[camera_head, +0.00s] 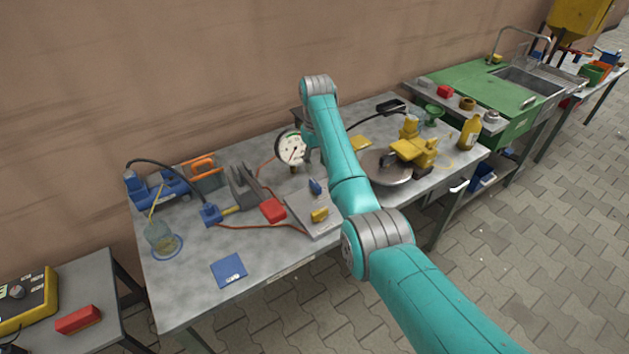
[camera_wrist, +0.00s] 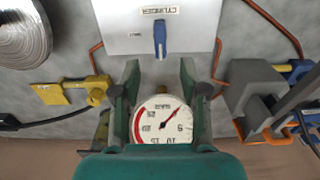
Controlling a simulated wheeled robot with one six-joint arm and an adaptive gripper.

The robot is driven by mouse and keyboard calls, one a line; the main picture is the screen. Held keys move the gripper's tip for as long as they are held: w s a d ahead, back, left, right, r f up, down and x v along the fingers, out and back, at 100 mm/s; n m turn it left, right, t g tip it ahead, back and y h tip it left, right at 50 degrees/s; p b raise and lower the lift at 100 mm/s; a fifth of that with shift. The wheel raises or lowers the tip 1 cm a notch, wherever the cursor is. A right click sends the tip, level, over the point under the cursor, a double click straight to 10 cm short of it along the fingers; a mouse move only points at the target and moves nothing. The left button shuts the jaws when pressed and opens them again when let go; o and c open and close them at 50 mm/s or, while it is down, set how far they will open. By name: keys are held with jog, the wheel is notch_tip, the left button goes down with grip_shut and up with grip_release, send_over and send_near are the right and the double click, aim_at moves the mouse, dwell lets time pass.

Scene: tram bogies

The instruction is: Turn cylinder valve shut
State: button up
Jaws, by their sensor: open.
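The cylinder valve has a blue lever (camera_wrist: 160,40) on a pale panel (camera_wrist: 115,35), beside an upside-down label reading CYLINDER in the wrist view. The lever lies along the picture's vertical. The head view shows the blue lever (camera_head: 315,186) and a yellow lever (camera_head: 319,215) on the panel (camera_head: 300,207). My gripper (camera_wrist: 160,72) is open and empty, its two green fingers pointing toward the panel. The lever is ahead of the fingertips, between their lines and apart from them. My arm hides the gripper in the head view.
A round pressure gauge (camera_wrist: 161,122) shows between my fingers, near my palm; it also stands on the bench (camera_head: 292,148). A grey block (camera_wrist: 258,85) and a yellow-handled fitting (camera_wrist: 68,93) flank it. Orange tubes run beside the panel.

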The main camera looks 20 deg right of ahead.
aim_at(316, 184)
notch_tip(316, 184, down, 10)
jog(key=shift+r, duration=0.15)
jog(key=shift+c, duration=0.3)
grip_shut()
